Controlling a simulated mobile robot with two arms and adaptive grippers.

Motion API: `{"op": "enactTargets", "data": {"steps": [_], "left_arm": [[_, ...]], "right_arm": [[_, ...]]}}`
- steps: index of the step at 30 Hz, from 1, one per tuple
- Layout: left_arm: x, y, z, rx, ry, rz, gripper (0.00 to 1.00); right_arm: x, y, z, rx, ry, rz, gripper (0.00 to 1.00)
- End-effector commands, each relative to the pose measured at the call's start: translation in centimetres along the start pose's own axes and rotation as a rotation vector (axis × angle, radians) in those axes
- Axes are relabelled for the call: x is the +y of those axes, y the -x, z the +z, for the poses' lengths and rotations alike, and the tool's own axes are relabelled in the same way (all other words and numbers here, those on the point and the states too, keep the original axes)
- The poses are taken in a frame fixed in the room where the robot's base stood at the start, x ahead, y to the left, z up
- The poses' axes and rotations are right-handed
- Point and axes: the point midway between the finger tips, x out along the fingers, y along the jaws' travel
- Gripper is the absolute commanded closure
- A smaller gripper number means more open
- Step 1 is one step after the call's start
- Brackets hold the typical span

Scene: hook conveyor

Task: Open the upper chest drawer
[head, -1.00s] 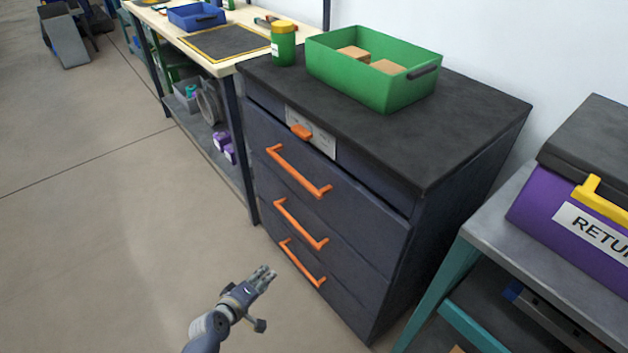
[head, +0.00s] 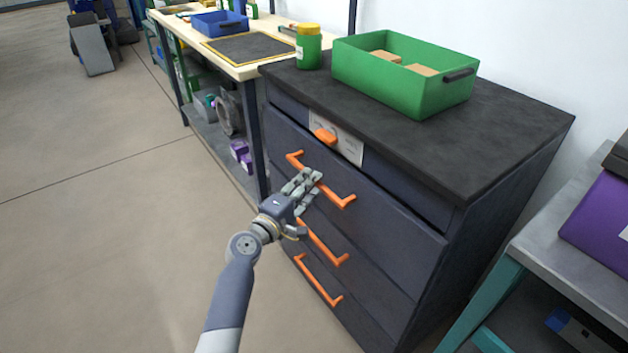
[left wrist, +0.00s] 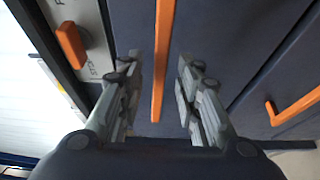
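The dark chest (head: 490,225) has drawers with orange bar handles. I see no finger closed on the bar. The middle handle (head: 325,245) is just below the gripper. My right gripper is not in view.
An orange latch (head: 325,136) on a light plate is above the upper drawer. A green crate (head: 400,85) and a green jar (head: 308,48) stand on the chest. A grey table (head: 545,235) is close on the right.

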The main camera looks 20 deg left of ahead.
Motion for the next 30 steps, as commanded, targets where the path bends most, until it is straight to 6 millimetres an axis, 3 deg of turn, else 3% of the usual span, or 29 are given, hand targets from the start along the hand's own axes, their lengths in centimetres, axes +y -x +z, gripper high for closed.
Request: {"op": "enactTargets", "data": {"steps": [6, 17, 22, 30], "left_arm": [[0.0, -2.4, 0.0, 0.001, -0.001, 0.000, 0.68], [-0.1, -2.9, 0.0, 0.001, -0.002, -0.001, 0.68], [-0.1, -2.9, 0.0, 0.000, -0.001, -0.001, 1.00], [-0.1, -2.9, 0.0, 0.001, -0.002, -0.002, 1.00]], "right_arm": [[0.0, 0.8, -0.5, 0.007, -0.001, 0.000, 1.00], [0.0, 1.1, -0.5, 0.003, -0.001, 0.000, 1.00], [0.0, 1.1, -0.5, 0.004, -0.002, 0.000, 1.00], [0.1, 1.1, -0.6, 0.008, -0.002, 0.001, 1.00]]}}
